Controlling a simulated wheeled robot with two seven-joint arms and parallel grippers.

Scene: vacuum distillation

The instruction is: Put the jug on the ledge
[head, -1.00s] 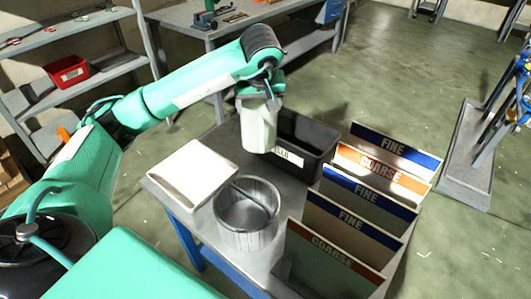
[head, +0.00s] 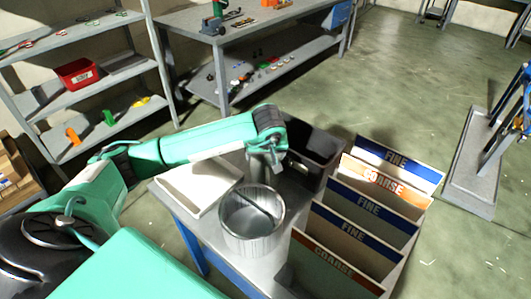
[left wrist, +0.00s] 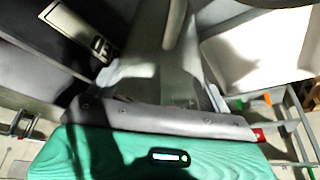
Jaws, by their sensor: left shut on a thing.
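The jug is a pale grey vessel; in the left wrist view the jug (left wrist: 165,75) fills the middle, between my fingers. My left gripper (head: 266,165) is shut on it, low over the table between the black bin and the white tray. In the head view my forearm and wrist hide most of the jug, so I cannot tell whether its base touches anything. No part of the scene can be surely told as the ledge. My right gripper is out of view.
Shelves (head: 125,70) with a red box (head: 76,73) stand behind at left. Floor at right is mostly open.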

